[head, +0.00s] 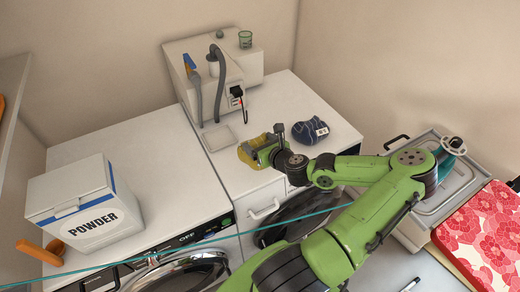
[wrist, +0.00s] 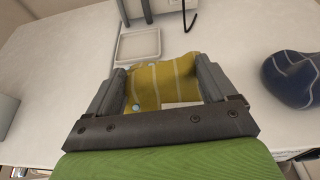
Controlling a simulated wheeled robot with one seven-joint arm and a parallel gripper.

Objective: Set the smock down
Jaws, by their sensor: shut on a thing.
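The smock looks to be the folded yellow cloth with pale stripes (wrist: 165,80) in the wrist view. It also shows in the head view (head: 248,152), partly hidden by my gripper. My gripper (wrist: 162,88) is shut on the yellow cloth, with one finger on each side of it. In the head view my gripper (head: 263,148) is over the front part of the right white machine top (head: 285,95). I cannot tell whether the cloth touches that top.
A dark blue striped cloth bundle (head: 311,131) lies to the right on the same top. A shallow square tray (head: 218,138) lies behind the yellow cloth. A white manifold box (head: 250,72) with hoses stands at the back. A powder box (head: 85,200) stands on the left machine.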

